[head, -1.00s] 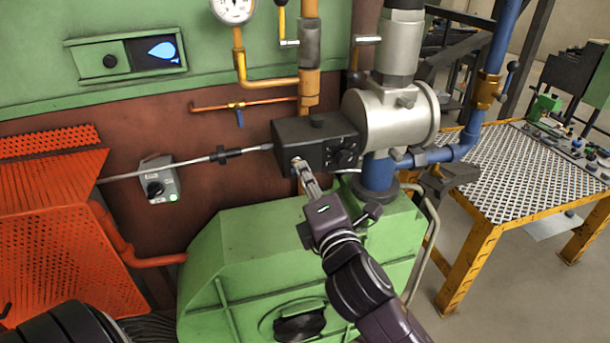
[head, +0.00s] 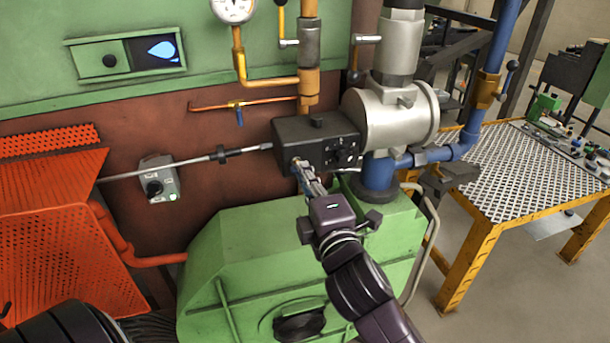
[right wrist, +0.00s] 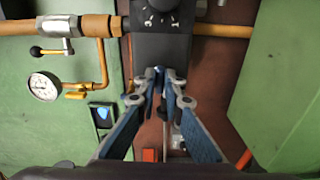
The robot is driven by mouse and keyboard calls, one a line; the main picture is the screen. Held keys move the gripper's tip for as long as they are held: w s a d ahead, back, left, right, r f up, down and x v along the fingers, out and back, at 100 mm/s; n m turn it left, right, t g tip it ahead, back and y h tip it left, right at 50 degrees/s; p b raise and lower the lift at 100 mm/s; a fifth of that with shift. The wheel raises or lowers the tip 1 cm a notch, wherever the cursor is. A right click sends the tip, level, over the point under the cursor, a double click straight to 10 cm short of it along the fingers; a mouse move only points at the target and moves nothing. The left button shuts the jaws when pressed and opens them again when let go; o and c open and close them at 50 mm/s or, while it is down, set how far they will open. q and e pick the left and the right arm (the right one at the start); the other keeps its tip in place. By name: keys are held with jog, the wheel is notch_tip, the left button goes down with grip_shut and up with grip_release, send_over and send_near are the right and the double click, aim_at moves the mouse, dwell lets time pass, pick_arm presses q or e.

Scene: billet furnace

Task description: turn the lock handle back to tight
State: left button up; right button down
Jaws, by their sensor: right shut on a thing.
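The black lock box (head: 292,140) sits in front of the grey cylindrical housing, with a rod running into its left side. It also shows at the top of the right wrist view (right wrist: 160,48). My right gripper (head: 299,168) reaches up to the lower front edge of this box. In the right wrist view its blue-grey fingers (right wrist: 165,76) are close together at the box's edge, shut on the small lock handle. The fingertips hide most of the handle, so its exact angle cannot be told. My left gripper is out of view.
The grey valve housing (head: 390,118) and blue pipe (head: 378,174) stand just right of the box. A green casing (head: 240,240) lies below. A grey switch box (head: 160,180) is on the wall at left. A perforated table (head: 520,170) stands at right.

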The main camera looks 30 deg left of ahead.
jog(key=shift+f, duration=0.1)
jog(key=c, duration=2)
grip_release()
jog(key=shift+c, duration=0.2)
jog(key=shift+d, duration=0.1)
jog(key=v, duration=1.2)
